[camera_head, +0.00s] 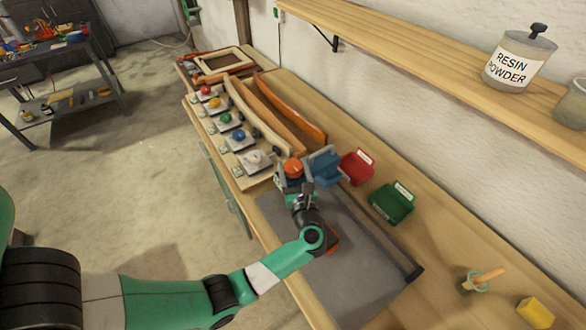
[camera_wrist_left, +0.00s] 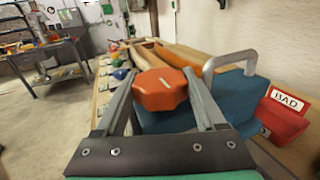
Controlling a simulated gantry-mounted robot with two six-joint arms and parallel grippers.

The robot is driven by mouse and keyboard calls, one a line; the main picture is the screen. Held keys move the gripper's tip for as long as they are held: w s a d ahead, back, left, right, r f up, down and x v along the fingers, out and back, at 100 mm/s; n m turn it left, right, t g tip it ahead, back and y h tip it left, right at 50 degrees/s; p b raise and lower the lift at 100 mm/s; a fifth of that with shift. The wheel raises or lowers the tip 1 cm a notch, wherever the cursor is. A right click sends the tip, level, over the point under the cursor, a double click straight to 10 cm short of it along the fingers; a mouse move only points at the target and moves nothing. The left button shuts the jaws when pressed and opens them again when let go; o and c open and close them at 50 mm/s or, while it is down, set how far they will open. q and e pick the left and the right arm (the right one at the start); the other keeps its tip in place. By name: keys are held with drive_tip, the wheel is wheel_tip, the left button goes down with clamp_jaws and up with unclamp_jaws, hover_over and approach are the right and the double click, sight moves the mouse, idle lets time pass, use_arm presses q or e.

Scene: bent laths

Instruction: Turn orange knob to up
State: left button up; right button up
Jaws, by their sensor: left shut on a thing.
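The orange knob (camera_head: 293,168) is on the workbench at the near end of a row of coloured knobs, beside a blue box-like body (camera_head: 325,166). In the left wrist view the faceted orange knob (camera_wrist_left: 160,92) sits between the two fingers of my left gripper (camera_wrist_left: 161,86), which is shut on it. In the head view my left gripper (camera_head: 294,184) reaches the knob from the near side. Which way the knob points is hard to tell. My right gripper is not in view.
Red (camera_head: 357,166) and green (camera_head: 392,202) bins stand right of the blue body. Bent laths (camera_head: 262,118) lie behind the several small knobs on plates. A grey mat (camera_head: 355,285) covers the near bench. A shelf (camera_head: 430,60) runs along the wall.

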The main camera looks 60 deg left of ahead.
use_arm(q)
drive_tip(key=o, duration=1.3)
drive_tip(key=shift+o, duration=0.2)
drive_tip(key=shift+d, duration=0.1)
drive_tip(key=v, duration=1.1)
drive_tip(key=shift+d, duration=0.2)
drive_tip(key=shift+s, duration=0.15)
